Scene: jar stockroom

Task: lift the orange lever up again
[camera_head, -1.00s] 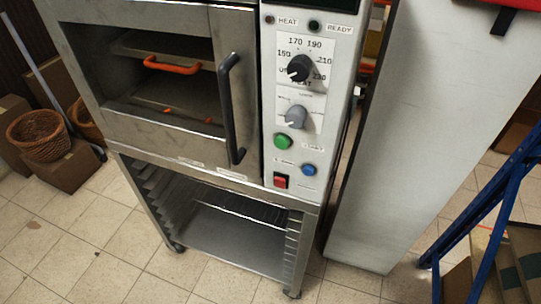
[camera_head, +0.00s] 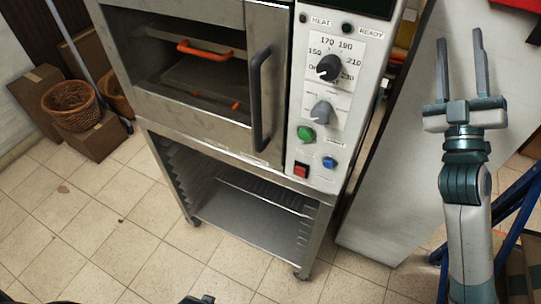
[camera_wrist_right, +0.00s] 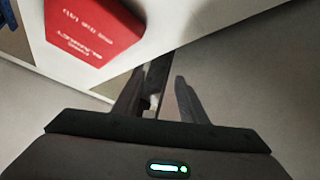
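The only orange, bar-like part I see is a curved orange handle (camera_head: 204,49) inside the oven, behind its window; I cannot tell whether it is the lever. Small orange bits show lower in the oven. My right gripper (camera_head: 460,38) is raised at the right, in front of a pale panel, fingers apart and empty, well away from the oven door. In the right wrist view its two fingers (camera_wrist_right: 155,95) show apart with nothing gripped. My left gripper is not clearly in view; only small dark parts show at the bottom edge of the head view.
The oven has a dark door handle (camera_head: 261,100), knobs and buttons on its control panel (camera_head: 326,100), and stands on a wheeled rack (camera_head: 262,222). A blue frame (camera_head: 515,200) is at the right. A red box (camera_wrist_right: 92,27) shows in the wrist view.

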